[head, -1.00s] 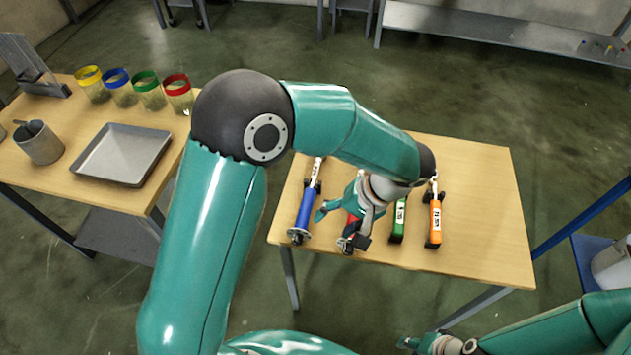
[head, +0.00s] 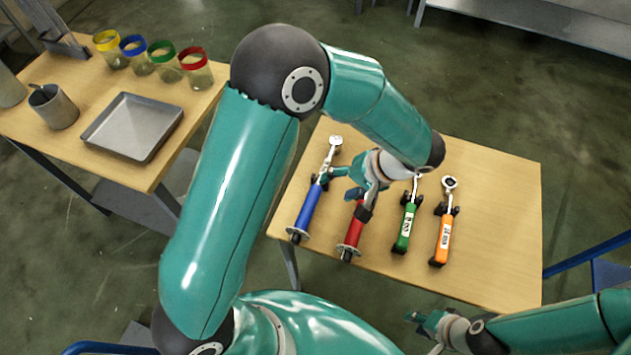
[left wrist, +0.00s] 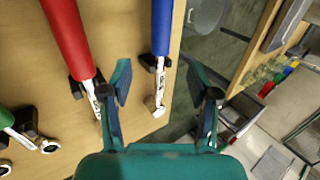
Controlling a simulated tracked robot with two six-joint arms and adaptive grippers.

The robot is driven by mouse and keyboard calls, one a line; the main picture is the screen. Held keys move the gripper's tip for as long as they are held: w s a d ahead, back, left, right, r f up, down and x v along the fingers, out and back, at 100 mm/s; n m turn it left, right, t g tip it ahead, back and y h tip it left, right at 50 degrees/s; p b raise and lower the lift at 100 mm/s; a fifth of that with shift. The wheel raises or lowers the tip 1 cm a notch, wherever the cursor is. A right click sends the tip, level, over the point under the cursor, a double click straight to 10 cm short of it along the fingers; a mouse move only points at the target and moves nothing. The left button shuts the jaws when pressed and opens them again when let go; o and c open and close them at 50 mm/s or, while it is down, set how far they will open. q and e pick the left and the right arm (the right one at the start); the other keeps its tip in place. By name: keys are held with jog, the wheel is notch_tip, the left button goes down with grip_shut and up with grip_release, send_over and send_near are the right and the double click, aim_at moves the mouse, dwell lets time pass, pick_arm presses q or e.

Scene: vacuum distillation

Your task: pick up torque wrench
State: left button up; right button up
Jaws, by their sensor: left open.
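Several torque wrenches lie in a row on a wooden table: a blue one (head: 309,212), a red one (head: 351,236), a green one (head: 405,229) and an orange one (head: 444,238). The blue handle (left wrist: 162,25) shows ahead of the gap, and the red handle (left wrist: 68,38) lies left of the fingers. My right gripper (head: 424,322) is near the table's front edge; its jaw state is unclear.
The wrenches rest on small black holders. The table (head: 500,220) is clear to the right of the orange wrench. A second table at left carries a metal tray (head: 132,127), a metal cup (head: 54,108) and several jars with coloured rims (head: 163,52).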

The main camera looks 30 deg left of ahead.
aim_at(317, 193)
pick_arm(q)
jog(key=x, duration=0.6)
jog(key=p+x, duration=0.1)
jog(key=x, duration=0.1)
jog(key=p+x, duration=0.1)
jog(key=shift+w+a, duration=0.25)
jog(key=shift+a+f, duration=0.2)
jog(key=shift+f, duration=0.3)
jog(key=shift+r, duration=0.1)
grip_shut()
